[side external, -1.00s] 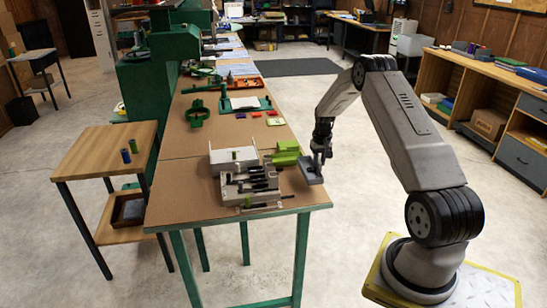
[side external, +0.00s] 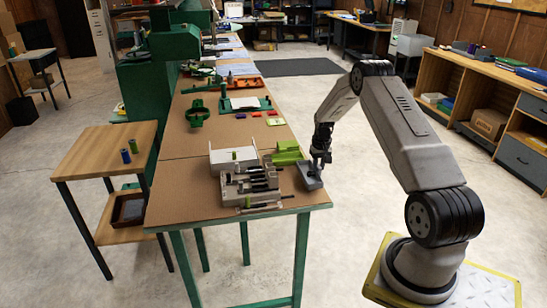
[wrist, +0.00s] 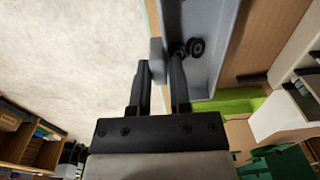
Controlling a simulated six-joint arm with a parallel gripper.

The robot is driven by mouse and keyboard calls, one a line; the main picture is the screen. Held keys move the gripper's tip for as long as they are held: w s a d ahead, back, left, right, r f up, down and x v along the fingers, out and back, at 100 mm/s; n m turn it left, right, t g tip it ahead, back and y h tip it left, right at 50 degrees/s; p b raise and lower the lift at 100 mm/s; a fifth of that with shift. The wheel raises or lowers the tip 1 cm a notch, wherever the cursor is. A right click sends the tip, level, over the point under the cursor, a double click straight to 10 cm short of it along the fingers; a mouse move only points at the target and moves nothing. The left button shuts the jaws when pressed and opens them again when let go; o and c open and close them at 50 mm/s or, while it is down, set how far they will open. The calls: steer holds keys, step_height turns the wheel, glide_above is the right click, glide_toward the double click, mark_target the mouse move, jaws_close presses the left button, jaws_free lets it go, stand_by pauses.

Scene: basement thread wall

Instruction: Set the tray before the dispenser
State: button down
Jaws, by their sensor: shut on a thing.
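A grey tray (side external: 312,183) is at the right edge of the brown bench top in the side view. My gripper (side external: 320,158) is shut on it, and the fingers hide part of it. In the wrist view the grey-blue tray (wrist: 215,45) has raised walls and small round black parts (wrist: 195,47) inside. My gripper (wrist: 160,72) grips near its left wall. I cannot tell whether the tray touches the bench. A white unit with black parts (side external: 240,165), possibly the dispenser, stands left of the tray, with a bright green block (side external: 288,153) beside it.
The brown bench top (side external: 180,190) has bare room left of the white unit. A thin rod (side external: 262,208) lies near the front edge. Farther back are a green tray (side external: 244,104) and small coloured pieces. A wooden side table (side external: 100,150) stands at left.

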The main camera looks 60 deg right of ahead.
steer(key=shift+f, duration=0.75)
steer(key=shift+c, duration=2.4)
jaws_free()
steer(key=shift+r, duration=3.5)
